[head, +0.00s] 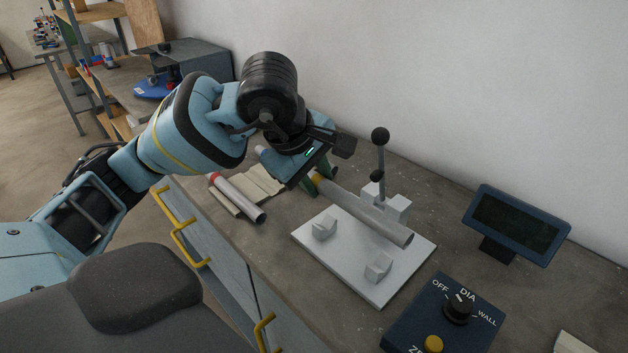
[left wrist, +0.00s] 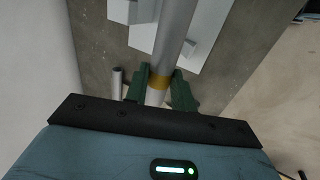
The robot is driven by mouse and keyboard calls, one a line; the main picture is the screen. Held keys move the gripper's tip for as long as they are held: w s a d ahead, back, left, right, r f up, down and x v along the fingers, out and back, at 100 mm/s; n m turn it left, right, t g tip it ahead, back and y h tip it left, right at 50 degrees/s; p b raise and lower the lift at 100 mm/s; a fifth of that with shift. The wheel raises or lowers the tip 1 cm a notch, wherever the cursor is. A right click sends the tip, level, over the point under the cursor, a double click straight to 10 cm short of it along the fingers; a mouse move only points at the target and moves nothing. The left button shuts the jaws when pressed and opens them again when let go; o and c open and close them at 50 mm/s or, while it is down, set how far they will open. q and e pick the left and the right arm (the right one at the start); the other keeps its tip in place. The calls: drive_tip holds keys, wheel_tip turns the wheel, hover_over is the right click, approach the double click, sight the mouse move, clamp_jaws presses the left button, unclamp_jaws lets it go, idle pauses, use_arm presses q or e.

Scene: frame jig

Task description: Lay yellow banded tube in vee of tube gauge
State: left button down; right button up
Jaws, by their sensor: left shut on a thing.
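The yellow banded tube (head: 364,210) is a grey pipe with a yellow band near my end. My left gripper (head: 314,183) is shut on it by the band; in the left wrist view the green fingers (left wrist: 160,90) sit on both sides of the tube (left wrist: 176,35). The tube gauge (head: 340,270) is a pale plate with two notched blocks, the left vee block (head: 324,228) and the right vee block (head: 378,268). The tube is out of both notches, appearing behind them and in front of the lever post. Its exact height is unclear. My right gripper is out of view.
A red-banded tube (head: 238,198) lies on the bench left of the gauge, by a pale, open-looking holder (head: 262,182). The gauge's upright lever (head: 380,160) has black knobs. A dark display (head: 516,225) and a blue control box (head: 445,315) stand to the right.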

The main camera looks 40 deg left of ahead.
use_arm(q)
drive_tip(key=shift+w+d+r, duration=0.2)
drive_tip(key=shift+d, duration=0.25)
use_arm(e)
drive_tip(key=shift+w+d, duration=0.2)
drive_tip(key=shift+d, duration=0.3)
use_arm(q)
drive_tip(key=shift+a+f, duration=0.1)
drive_tip(key=shift+f, duration=0.05)
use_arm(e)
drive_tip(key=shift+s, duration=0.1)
